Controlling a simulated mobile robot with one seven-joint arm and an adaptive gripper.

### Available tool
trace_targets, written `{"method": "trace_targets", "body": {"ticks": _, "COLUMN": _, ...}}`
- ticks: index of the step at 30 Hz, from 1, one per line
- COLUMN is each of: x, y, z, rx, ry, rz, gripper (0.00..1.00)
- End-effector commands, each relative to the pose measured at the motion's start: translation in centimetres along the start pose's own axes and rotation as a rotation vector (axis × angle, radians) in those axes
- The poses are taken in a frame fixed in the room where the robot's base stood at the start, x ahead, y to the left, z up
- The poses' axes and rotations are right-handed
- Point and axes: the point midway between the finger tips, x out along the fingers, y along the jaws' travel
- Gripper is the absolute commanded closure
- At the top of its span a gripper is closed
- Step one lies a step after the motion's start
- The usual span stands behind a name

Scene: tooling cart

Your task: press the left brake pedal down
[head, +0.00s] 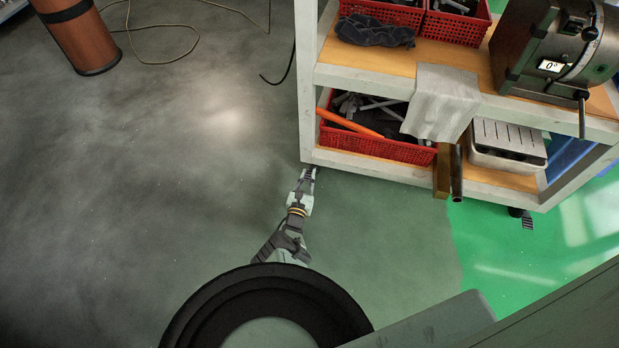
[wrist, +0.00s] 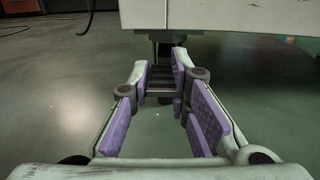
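The left brake pedal (wrist: 160,84) is a dark ribbed plate low under the cart's near left corner, seen in the wrist view. My gripper (wrist: 160,66) is open, its purple-padded fingers apart on either side of the pedal. The pedal shows between the fingertips; I cannot tell whether they touch it. In the head view my gripper (head: 308,178) is low at the foot of the cart's left corner post and largely hides the pedal. I cannot tell the pedal's tilt.
The white tooling cart (head: 304,90) holds red baskets (head: 340,138), a grey cloth (head: 443,100) and a machine on its shelves. A second ribbed pedal (head: 527,222) shows under its right side. Two bars (head: 456,172) jut from the lower shelf.

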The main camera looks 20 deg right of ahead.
Motion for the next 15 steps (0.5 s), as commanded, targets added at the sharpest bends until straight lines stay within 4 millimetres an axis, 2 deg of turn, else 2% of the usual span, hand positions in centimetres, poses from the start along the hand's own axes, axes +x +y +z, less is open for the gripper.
{"method": "trace_targets", "body": {"ticks": 1, "x": -0.12, "y": -1.1, "z": -0.16, "rx": 0.0, "ry": 0.001, "rz": -0.024, "gripper": 1.0}}
{"method": "trace_targets", "body": {"ticks": 9, "x": -0.18, "y": -1.48, "z": -0.24, "rx": 0.0, "ry": 0.0, "rz": -0.032, "gripper": 1.0}}
{"method": "trace_targets", "body": {"ticks": 15, "x": -0.17, "y": -1.55, "z": -1.05, "rx": -0.002, "ry": -0.04, "rz": -0.032, "gripper": 1.0}}
